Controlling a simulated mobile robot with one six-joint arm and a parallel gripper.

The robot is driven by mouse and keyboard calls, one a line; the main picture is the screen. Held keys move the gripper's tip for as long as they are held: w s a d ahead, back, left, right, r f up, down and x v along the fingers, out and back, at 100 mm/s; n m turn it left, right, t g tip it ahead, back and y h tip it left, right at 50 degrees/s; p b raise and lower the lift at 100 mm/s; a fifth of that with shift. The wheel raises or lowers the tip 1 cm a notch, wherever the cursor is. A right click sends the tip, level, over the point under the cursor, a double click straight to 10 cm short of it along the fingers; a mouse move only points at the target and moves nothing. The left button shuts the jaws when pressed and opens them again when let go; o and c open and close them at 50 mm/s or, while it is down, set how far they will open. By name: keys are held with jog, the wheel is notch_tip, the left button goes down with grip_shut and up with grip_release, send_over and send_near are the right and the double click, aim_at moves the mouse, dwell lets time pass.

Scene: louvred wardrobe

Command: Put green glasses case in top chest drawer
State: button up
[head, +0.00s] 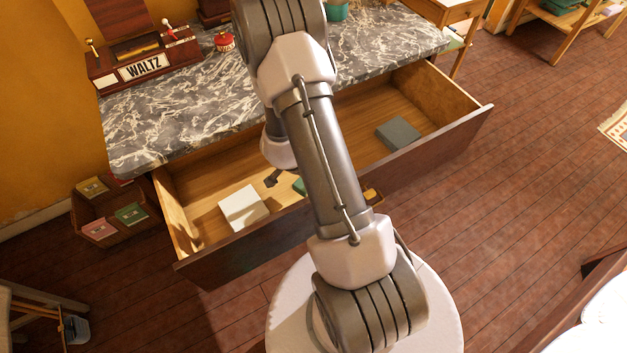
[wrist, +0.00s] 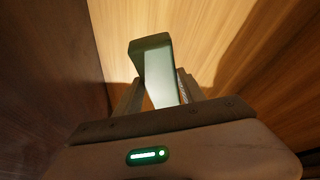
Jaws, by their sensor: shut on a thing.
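The top chest drawer (head: 435,150) is pulled open under the marble top. My gripper (head: 284,182) is low inside it, largely hidden by my arm in the head view. In the wrist view my gripper (wrist: 158,95) is shut on the green glasses case (wrist: 155,62), which stands out past the fingertips over the light wood of the drawer. A small green piece of the case (head: 299,186) shows beside my arm in the head view. I cannot tell whether the case touches the drawer floor.
A white box (head: 243,207) lies in the drawer left of my gripper, and a grey box (head: 398,134) lies at the right. A WALTZ box (head: 142,66) and a red pot (head: 224,41) stand on the marble top (head: 170,115). A crate (head: 115,212) stands on the floor at left.

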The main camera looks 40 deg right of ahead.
notch_tip(320, 180, down, 7)
jog(key=b, duration=0.3)
jog(key=shift+b, duration=0.4)
jog(key=shift+r, duration=0.2)
jog(key=shift+f, duration=0.1)
jog(key=o, duration=1.4)
jog(key=shift+f, duration=0.1)
